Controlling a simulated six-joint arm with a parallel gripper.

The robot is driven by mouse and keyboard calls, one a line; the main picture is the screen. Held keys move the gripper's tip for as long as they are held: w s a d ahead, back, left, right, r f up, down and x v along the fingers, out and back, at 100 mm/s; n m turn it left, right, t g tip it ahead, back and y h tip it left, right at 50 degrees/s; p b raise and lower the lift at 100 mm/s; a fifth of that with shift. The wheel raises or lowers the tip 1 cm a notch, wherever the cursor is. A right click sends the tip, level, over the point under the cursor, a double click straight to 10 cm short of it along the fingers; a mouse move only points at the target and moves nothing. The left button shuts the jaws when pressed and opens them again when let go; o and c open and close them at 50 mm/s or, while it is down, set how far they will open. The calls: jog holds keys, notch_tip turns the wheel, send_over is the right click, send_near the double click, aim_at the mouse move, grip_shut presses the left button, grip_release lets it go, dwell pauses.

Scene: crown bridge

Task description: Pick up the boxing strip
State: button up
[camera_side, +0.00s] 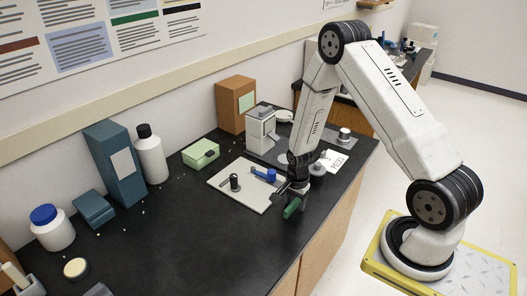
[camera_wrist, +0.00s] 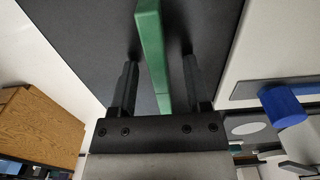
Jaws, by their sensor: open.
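The boxing strip is the green bar (camera_wrist: 154,50). In the wrist view it stands between the two fingers of my gripper (camera_wrist: 157,85), with a visible gap on each side. My gripper is open around the strip, apart from it. In the side view the green strip (camera_side: 292,208) shows just below my gripper (camera_side: 288,190), near the front edge of the black bench, beside the pale board. Part of the strip is hidden behind the gripper base in the wrist view.
The pale board (camera_side: 228,193) lies to the left, holding a small dark post (camera_side: 234,182) and a blue piece (camera_side: 269,175).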

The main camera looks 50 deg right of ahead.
aim_at(295, 201)
grip_shut()
jog(key=shift+r, duration=0.1)
dwell(0.4)
jog(key=shift+r, duration=4.9)
